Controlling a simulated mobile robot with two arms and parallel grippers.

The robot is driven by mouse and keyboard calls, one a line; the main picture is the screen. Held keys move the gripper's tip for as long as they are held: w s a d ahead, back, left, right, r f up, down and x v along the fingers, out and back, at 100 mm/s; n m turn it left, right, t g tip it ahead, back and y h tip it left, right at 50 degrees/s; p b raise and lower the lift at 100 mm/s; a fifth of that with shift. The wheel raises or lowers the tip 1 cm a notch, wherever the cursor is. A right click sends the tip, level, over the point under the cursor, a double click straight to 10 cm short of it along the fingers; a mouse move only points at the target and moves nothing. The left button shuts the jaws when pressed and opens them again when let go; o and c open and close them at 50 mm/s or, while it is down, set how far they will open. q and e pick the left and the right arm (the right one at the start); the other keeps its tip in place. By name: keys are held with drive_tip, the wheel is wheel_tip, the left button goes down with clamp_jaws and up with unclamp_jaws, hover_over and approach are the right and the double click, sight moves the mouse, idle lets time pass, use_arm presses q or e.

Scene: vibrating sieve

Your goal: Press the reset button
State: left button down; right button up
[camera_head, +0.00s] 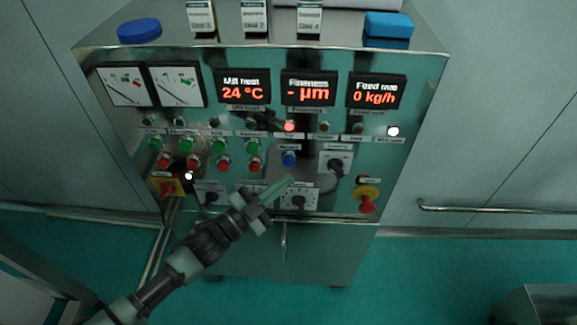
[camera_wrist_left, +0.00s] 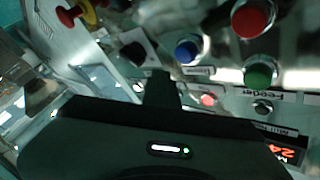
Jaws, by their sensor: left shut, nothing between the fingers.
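A blue push button (camera_head: 289,159) sits on the steel control panel (camera_head: 350,135), right of the green and red buttons; its small label is too blurred to read, so I cannot confirm it as the reset button. It also shows in the left wrist view (camera_wrist_left: 188,51). My left gripper (camera_head: 288,181) is shut and empty, its tip in front of the panel just below the blue button. They look apart, but the depth gap is hard to judge. In the left wrist view the dark gripper (camera_wrist_left: 161,90) points up near the blue button. My right gripper is out of view.
A black rotary knob (camera_head: 336,166) is right of the blue button; another knob (camera_head: 298,201) is below it. Red emergency stops on yellow bases sit at the panel's lower left (camera_head: 167,187) and lower right (camera_head: 367,198). A green button (camera_head: 253,146) and a red button (camera_head: 254,163) are to its left.

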use_arm(q)
drive_tip(key=shift+w, duration=1)
idle(1.3)
drive_tip(key=shift+w+b, duration=0.35)
drive_tip(key=shift+w, duration=0.1)
drive_tip(key=shift+w+a, duration=0.1)
drive_tip(key=shift+w, duration=0.4)
idle(0.8)
drive_tip(key=shift+s, duration=0.95)
drive_tip(key=shift+s+p, duration=1.15)
drive_tip(key=shift+s, duration=1.35)
